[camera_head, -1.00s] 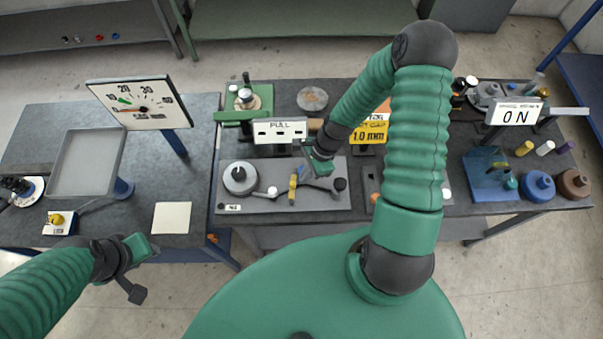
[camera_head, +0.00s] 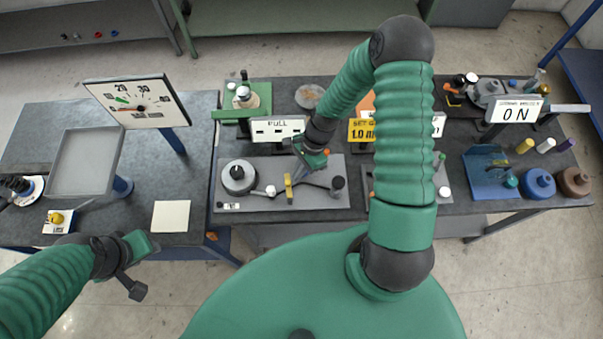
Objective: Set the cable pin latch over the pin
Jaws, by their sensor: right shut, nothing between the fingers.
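A grey plate (camera_head: 250,203) on the middle bench carries a round drum (camera_head: 238,176), a small white knob (camera_head: 270,190), a yellow upright piece (camera_head: 288,188) and a dark post (camera_head: 338,183). A thin dark cable or rod runs between the yellow piece and the post. Which part is the latch and which the pin is too small to tell. My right gripper (camera_head: 314,162) is shut and empty just above the plate, between the yellow piece and the post. My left gripper (camera_head: 140,262) hangs low at the left bench's front edge, away from the plate; its jaw state is unclear.
A white sign (camera_head: 278,129) stands behind the plate, and a yellow sign (camera_head: 361,130) lies partly behind my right arm. The left bench has a grey tray (camera_head: 83,188), a dial (camera_head: 137,103) and a pale sheet (camera_head: 171,217). A blue fixture (camera_head: 488,180) stands at right.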

